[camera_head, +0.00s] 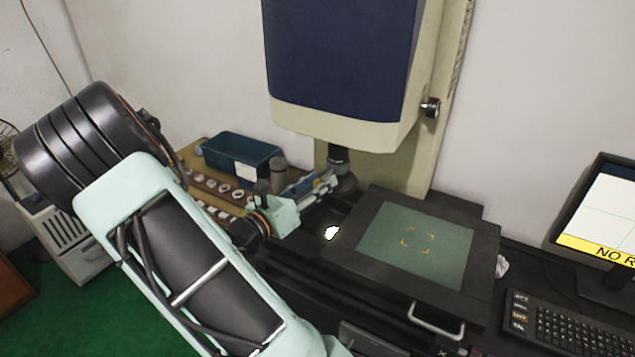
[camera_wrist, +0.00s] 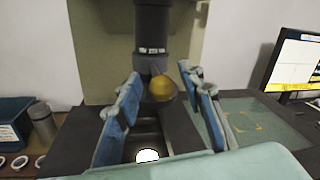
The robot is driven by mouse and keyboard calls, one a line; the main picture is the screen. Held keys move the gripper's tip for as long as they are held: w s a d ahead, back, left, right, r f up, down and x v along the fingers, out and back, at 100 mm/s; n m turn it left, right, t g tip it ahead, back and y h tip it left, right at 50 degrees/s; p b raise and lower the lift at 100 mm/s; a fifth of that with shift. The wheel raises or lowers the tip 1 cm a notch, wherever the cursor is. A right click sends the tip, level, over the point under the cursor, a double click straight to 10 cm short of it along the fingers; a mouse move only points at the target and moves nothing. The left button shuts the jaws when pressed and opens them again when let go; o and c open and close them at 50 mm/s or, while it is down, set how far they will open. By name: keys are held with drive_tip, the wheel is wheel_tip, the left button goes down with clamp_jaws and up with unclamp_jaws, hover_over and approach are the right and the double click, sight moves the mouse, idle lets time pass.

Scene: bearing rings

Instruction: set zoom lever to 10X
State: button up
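The dark lens barrel (camera_wrist: 152,28) hangs under the measuring machine's head, with a ring of small white marks that I cannot read. A round brass-yellow knob (camera_wrist: 161,88), apparently the zoom lever's end, shows in front of the barrel's lower part. My gripper (camera_wrist: 160,78) is open, with one blue-padded finger left of the knob and one right of it. Gaps show between the knob and both fingers in this view. In the head view the barrel (camera_head: 338,155) shows above my gripper (camera_head: 322,184); I cannot make out the knob there.
The glass stage (camera_head: 385,240) lies below and right of the barrel, with a bright light spot (camera_head: 331,232) beside it. A teal bin (camera_head: 240,155) and several rings (camera_head: 222,187) are on the left bench. A keyboard (camera_head: 580,335) and monitor (camera_head: 610,225) stand at right.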

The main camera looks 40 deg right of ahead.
clamp_jaws()
drive_tip(key=shift+w+g, duration=0.15)
drive_tip(key=shift+g, duration=0.15)
drive_tip(key=shift+w+a+m+g+p, duration=0.1)
drive_tip(key=shift+w+m+g+p, duration=0.05)
drive_tip(key=shift+w+m+g, duration=1.05)
drive_tip(key=shift+w+a+m+g+p, duration=0.1)
drive_tip(key=shift+w+m+g, duration=0.6)
drive_tip(key=shift+g, duration=0.9)
drive_tip(key=shift+w+m+g+p, duration=0.15)
drive_tip(key=shift+w+m+g, duration=0.85)
drive_tip(key=shift+g, duration=0.4)
drive_tip(key=shift+w+r, duration=0.1)
